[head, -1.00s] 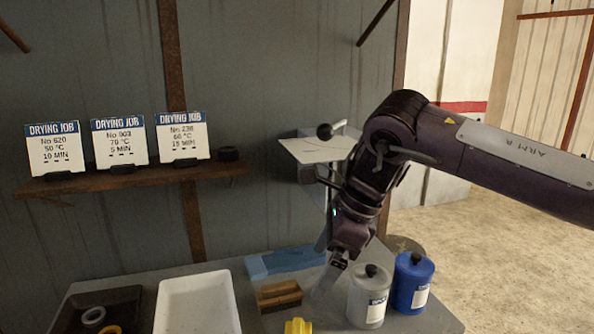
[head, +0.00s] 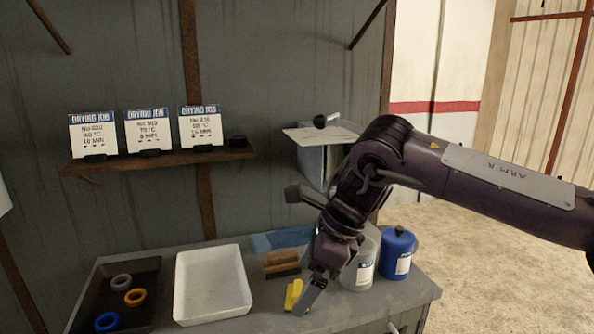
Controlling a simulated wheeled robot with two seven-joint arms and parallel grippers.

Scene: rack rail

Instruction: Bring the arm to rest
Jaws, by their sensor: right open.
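My right arm comes in from the right, and my right gripper (head: 309,296) hangs pointing down over the workbench (head: 265,322). Its jaws are open, with the fingertips beside a yellow object (head: 293,294). I cannot tell whether they touch it. Nothing shows held between the fingers. The wrist partly covers the grey lidded canister (head: 359,270). My left gripper is not in view.
A blue canister (head: 398,254) stands right of the grey one. A brush (head: 281,263), a blue tray (head: 262,243), a white tray (head: 240,308) and a dark tray (head: 88,291) with coloured rings lie on the bench. A shelf (head: 140,161) holds three job cards. A box (head: 313,160) is on the wall.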

